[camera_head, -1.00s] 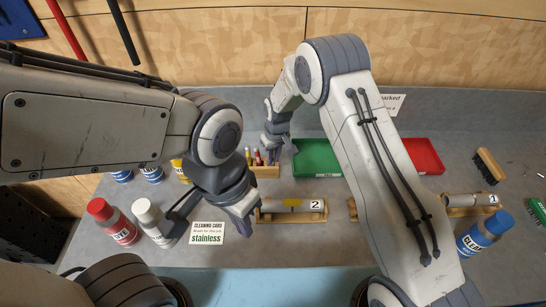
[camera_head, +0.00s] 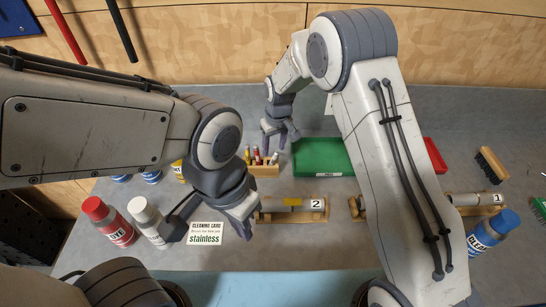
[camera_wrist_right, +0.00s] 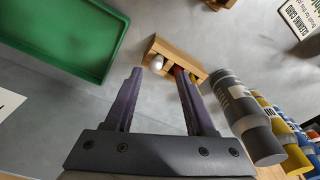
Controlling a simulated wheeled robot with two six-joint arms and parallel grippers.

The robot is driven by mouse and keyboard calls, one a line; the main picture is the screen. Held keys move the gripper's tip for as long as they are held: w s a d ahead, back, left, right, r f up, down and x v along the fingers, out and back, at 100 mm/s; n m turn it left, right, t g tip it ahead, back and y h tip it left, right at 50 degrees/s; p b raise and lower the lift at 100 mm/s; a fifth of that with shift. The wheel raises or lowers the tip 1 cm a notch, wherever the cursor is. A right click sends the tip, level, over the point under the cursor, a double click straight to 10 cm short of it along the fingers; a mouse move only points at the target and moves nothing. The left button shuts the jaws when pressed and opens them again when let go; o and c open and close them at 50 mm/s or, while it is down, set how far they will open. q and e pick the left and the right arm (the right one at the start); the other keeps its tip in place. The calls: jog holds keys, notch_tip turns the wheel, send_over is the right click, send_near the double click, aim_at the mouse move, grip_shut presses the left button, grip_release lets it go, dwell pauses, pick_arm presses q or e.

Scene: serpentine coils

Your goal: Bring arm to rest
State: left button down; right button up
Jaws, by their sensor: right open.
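My right gripper (camera_head: 281,146) is open and empty. It is above and behind the small wooden block (camera_head: 264,170) that holds several coloured vials. In the right wrist view its two fingers (camera_wrist_right: 158,72) are spread apart, with the block (camera_wrist_right: 190,60) beyond their tips and nothing gripped.
A green tray (camera_head: 322,157) lies right of the vial block; a red tray (camera_head: 434,155) is partly hidden by my right arm. Red-capped (camera_head: 108,221) and white-capped (camera_head: 148,220) bottles stand at left. A blue-capped bottle (camera_head: 492,232) and a brush (camera_head: 491,165) are at right.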

jog(key=r, duration=0.1)
jog(key=r+b, duration=0.1)
jog(key=r, duration=0.3)
jog(key=shift+s+d+r, duration=0.1)
jog(key=shift+s+d, duration=0.05)
jog(key=shift+s, duration=0.2)
jog(key=s+d+r+b, duration=0.1)
jog(key=s+b, duration=0.1)
jog(key=s, duration=0.9)
jog(key=s+d+r+n+b, duration=0.1)
jog(key=s+b, duration=0.1)
jog(key=s, duration=0.9)
jog(key=s+d+r+g+b, duration=0.1)
jog(key=s, duration=1)
jog(key=shift+s+d+r+n+b, duration=0.2)
jog(key=shift+s+r+n+b, duration=0.1)
jog(key=shift+n+b, duration=0.1)
